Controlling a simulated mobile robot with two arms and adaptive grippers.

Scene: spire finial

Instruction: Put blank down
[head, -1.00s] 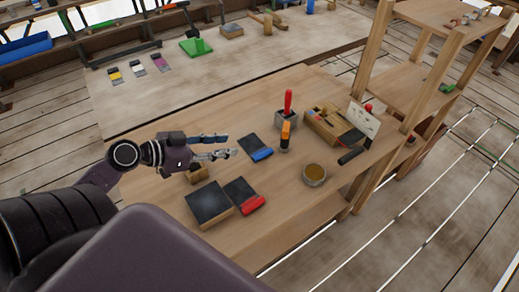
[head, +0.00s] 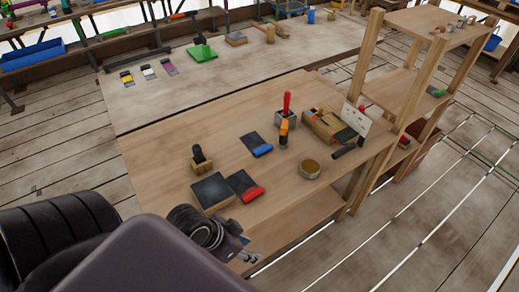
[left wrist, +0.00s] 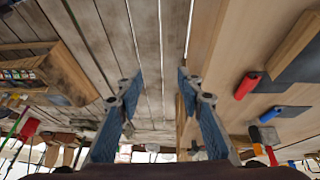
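No thing in view can be told for sure as the blank. A small wooden block with a dark upright piece (head: 200,160) stands at the left of the workbench (head: 190,127). My left gripper (head: 247,256) is at the near edge of the bench in the head view, partly behind my own body. In the left wrist view its fingers (left wrist: 133,40) are spread, with nothing between them, pointing along the bench edge over the plank floor. My right gripper is not in view.
A shelf (head: 398,85) rises at the right end.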

